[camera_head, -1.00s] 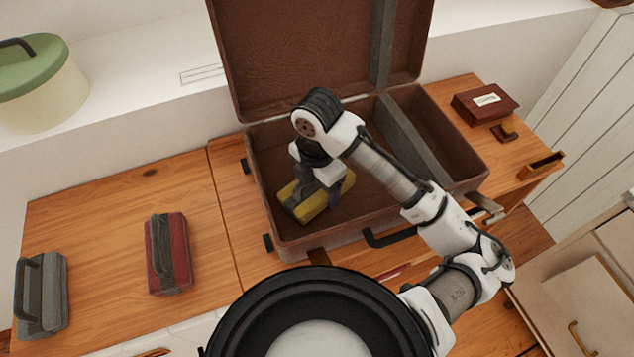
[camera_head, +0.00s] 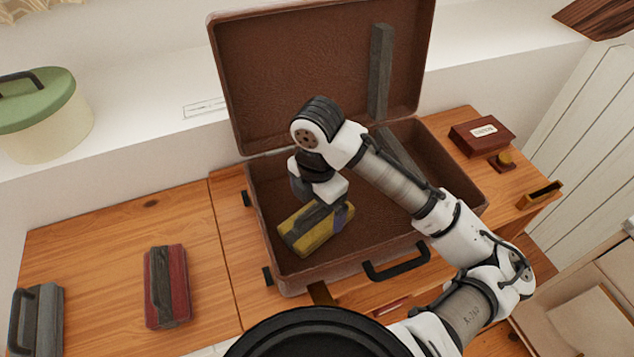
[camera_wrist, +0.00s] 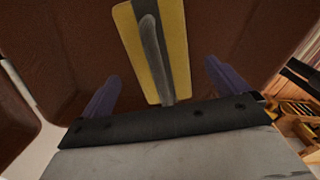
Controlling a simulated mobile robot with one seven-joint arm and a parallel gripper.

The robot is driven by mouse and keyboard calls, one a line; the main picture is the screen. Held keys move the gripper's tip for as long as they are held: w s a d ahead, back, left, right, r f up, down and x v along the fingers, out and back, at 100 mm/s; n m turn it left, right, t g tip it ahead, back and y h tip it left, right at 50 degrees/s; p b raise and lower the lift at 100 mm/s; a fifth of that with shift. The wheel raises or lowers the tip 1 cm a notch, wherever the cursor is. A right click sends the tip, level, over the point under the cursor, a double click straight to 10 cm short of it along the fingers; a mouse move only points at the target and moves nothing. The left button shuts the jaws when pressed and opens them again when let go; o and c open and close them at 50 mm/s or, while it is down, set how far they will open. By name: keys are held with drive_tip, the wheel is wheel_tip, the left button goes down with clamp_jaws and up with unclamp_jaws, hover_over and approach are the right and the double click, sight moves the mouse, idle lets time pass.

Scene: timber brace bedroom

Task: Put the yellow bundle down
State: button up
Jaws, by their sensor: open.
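The yellow bundle (camera_head: 306,232) lies in the left part of the open brown suitcase (camera_head: 372,226), on its floor. It has a dark grey band and handle along its top. My gripper (camera_head: 322,200) is above the bundle in the head view; its fingertips are mostly hidden there by the wrist.
A red bundle (camera_head: 167,287) and a grey bundle (camera_head: 38,318) lie on the wooden top at left. A dark red box (camera_head: 482,136) and a small stamp (camera_head: 503,160) stand right of the suitcase. A grey strap (camera_head: 380,75) hangs in the raised lid.

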wheel_tip(320, 180, up, 7)
drive_tip(key=shift+f, duration=0.1)
idle(0.3)
